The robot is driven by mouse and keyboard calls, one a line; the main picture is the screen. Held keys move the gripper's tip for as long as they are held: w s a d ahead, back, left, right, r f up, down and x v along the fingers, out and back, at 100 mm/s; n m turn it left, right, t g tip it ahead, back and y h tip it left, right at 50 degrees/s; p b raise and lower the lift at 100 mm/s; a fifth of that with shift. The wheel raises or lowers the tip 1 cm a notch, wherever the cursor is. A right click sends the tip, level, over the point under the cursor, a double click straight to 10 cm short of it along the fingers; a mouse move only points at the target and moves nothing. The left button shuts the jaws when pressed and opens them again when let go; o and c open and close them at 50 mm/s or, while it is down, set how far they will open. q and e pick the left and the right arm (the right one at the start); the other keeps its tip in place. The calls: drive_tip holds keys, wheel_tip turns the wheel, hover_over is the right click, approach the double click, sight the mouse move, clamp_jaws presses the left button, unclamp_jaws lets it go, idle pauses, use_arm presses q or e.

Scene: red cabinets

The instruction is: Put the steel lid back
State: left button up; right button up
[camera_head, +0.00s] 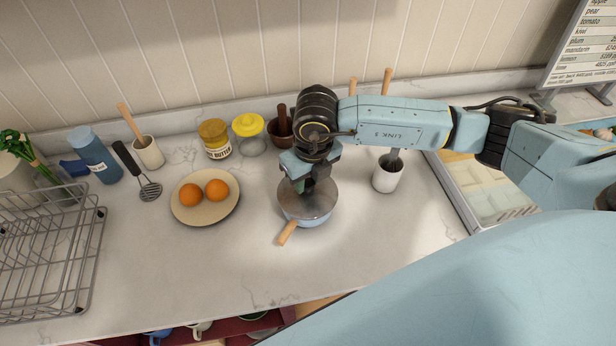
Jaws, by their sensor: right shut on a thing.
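The steel lid (318,203) is a round, shiny grey disc at the middle of the counter. It lies over a light blue pot (310,222) with a wooden handle (287,233) pointing toward the front left. The lid covers most of the pot's top; I cannot tell whether it sits fully on the rim. My right gripper (305,186) comes down from above and is shut on the lid at its top. The fingertips and the lid's knob are mostly hidden by the gripper's body. My left gripper is not in view.
A plate (181,211) with two oranges (216,189) lies left of the pot. A white utensil holder (388,175) stands close on the right. Jars, a mortar (281,131) and a wire rack (45,250) stand around. The counter in front is clear.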

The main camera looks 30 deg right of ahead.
sight(312, 196)
drive_tip(key=o, duration=1)
drive_tip(key=shift+o, duration=0.2)
drive_tip(key=shift+r, duration=0.15)
drive_tip(key=shift+r+p, duration=0.55)
drive_tip(key=shift+p, duration=0.1)
wheel_tip(312, 196, up, 12)
drive_tip(key=s+b, duration=0.1)
drive_tip(key=shift+s, duration=0.25)
